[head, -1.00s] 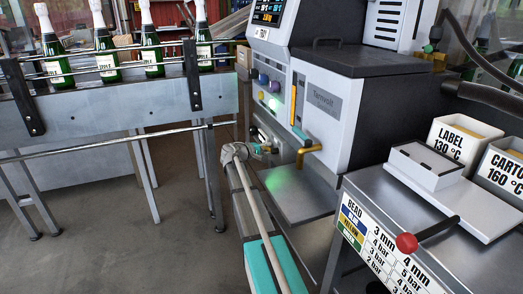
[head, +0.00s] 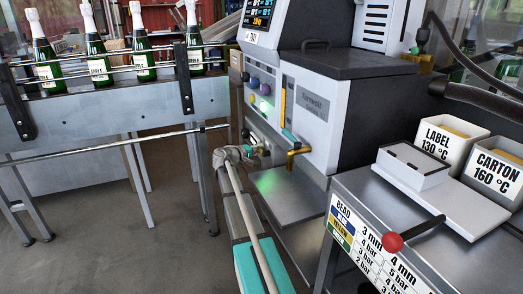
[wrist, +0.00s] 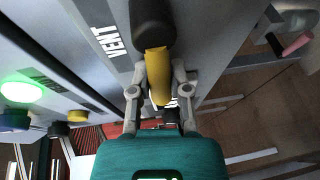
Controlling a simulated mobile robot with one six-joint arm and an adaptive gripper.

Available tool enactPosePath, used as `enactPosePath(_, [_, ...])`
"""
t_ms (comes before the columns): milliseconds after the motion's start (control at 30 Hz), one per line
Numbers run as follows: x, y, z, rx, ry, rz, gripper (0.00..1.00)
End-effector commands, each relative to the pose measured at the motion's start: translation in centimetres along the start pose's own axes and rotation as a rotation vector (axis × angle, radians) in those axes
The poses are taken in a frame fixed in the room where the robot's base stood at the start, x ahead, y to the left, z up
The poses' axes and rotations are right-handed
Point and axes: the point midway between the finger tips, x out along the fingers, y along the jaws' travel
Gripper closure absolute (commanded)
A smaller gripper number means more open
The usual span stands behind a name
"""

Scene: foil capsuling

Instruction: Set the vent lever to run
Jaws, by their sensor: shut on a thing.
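The vent lever (wrist: 157,72) shows in the wrist view as a yellow handle on a black hub, beside a panel lettered VENT. My gripper (wrist: 160,92) has its two grey fingers closed around the yellow handle, one on each side. A white label behind the handle is mostly covered, and I cannot read the lever's setting. In the head view my gripper (head: 252,153) is at the lower front of the grey machine (head: 309,108). The lever is too small and covered to make out there.
A brass spout (head: 298,154) juts out right of my gripper, above a metal shelf (head: 287,200). Foil-topped bottles (head: 97,63) stand on a railed conveyor at left. A bench with a red-knobbed lever (head: 393,242) and labelled bins (head: 494,173) is at right.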

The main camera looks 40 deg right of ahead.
Motion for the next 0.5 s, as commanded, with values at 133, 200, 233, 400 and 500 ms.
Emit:
enactPosePath(133, [-0.24, -0.07, 0.00, 0.001, 0.003, -0.002, 0.63])
enactPosePath(200, [-0.15, -0.05, 0.06, 0.001, 0.002, -0.002, 0.50])
enactPosePath(233, [-0.11, -0.04, 0.09, 0.001, 0.001, -0.002, 0.45])
enactPosePath(400, [0.04, -0.01, 0.17, 0.000, -0.001, -0.001, 0.41])
enactPosePath(500, [0.09, -0.01, 0.19, 0.000, -0.002, -0.001, 0.41])
